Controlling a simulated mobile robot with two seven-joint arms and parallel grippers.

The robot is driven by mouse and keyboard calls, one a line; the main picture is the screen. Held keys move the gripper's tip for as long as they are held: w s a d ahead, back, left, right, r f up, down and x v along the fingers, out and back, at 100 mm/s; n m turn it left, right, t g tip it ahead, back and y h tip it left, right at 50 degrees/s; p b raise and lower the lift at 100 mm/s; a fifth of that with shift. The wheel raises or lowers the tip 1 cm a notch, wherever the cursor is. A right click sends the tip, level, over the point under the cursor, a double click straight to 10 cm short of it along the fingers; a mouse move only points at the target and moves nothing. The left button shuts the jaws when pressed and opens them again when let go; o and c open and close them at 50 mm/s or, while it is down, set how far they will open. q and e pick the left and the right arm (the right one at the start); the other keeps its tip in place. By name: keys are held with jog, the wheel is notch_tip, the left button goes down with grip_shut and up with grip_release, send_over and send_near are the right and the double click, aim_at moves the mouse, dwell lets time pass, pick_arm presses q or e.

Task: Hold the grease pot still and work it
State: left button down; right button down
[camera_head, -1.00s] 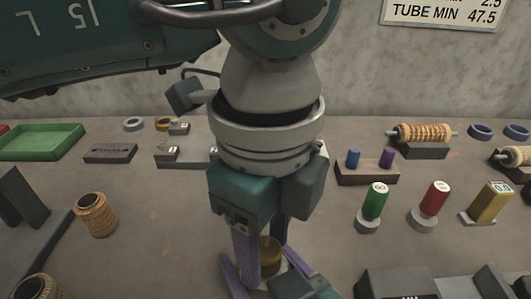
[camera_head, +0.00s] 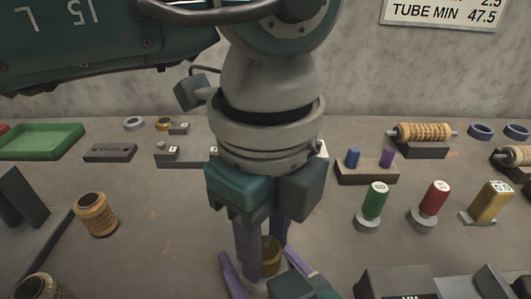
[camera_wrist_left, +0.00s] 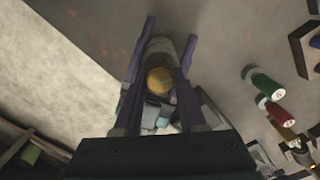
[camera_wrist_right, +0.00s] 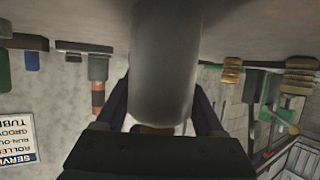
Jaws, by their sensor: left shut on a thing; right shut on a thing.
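The grease pot has a grey cylindrical body (camera_wrist_right: 166,62) and a brass-coloured cap (camera_head: 270,254). In the head view it stands low in the middle, mostly hidden by my grippers. My left gripper (camera_head: 264,262) points down from above, its purple fingers shut on either side of the cap. The left wrist view shows the round cap (camera_wrist_left: 159,80) between those fingers. My right gripper (camera_wrist_right: 162,100) comes in from the bottom of the head view, low down, and is shut around the grey body. The pot's base is hidden in the head view.
Right of the pot stand a green plug gauge (camera_head: 374,202), a red one (camera_head: 432,204) and a yellow block (camera_head: 489,202). A wooden rack (camera_head: 367,173) holds two pegs behind. A ribbed brown sleeve (camera_head: 96,214) is at left, a green tray (camera_head: 40,142) at far left.

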pick_arm(q)
jog(key=m, duration=0.7)
jog(key=shift+m, duration=0.4)
jog(key=m, duration=0.4)
jog(key=shift+m, duration=2.1)
jog(key=shift+c, duration=2.3)
grip_release()
jog(key=shift+d, duration=0.1)
